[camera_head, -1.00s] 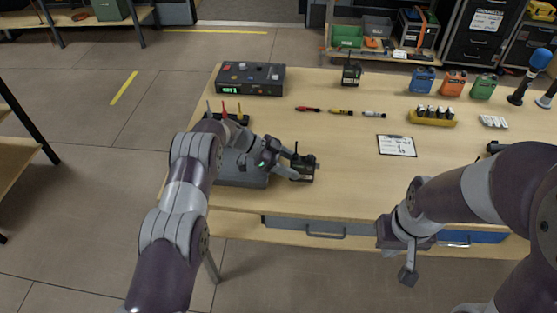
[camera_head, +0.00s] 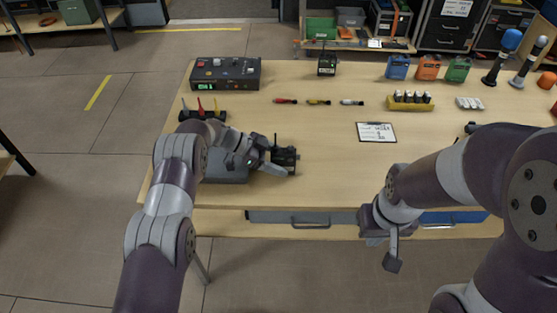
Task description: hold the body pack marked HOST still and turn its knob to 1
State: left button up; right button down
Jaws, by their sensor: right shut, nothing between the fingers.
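A dark body pack (camera_head: 285,158) with a short antenna stands near the table's front edge, left of the middle. Its marking and knob setting are too small to read. My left gripper (camera_head: 275,163) is at the pack's left side, with its fingers against or around it. Whether they are closed on it I cannot tell. A second dark pack (camera_head: 327,65) with antennas stands at the table's back edge; its marking is unreadable too. My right gripper (camera_head: 392,262) is shut and empty, hanging in front of the table's front edge, well right of the near pack.
A grey block (camera_head: 226,172) lies under my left forearm. A black control box (camera_head: 225,73), several screwdrivers in a holder (camera_head: 204,114), markers (camera_head: 318,102), a clipboard (camera_head: 376,132) and a yellow battery tray (camera_head: 410,103) stand around. The table between the near pack and clipboard is clear.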

pick_arm(q)
jog(key=v, duration=1.2)
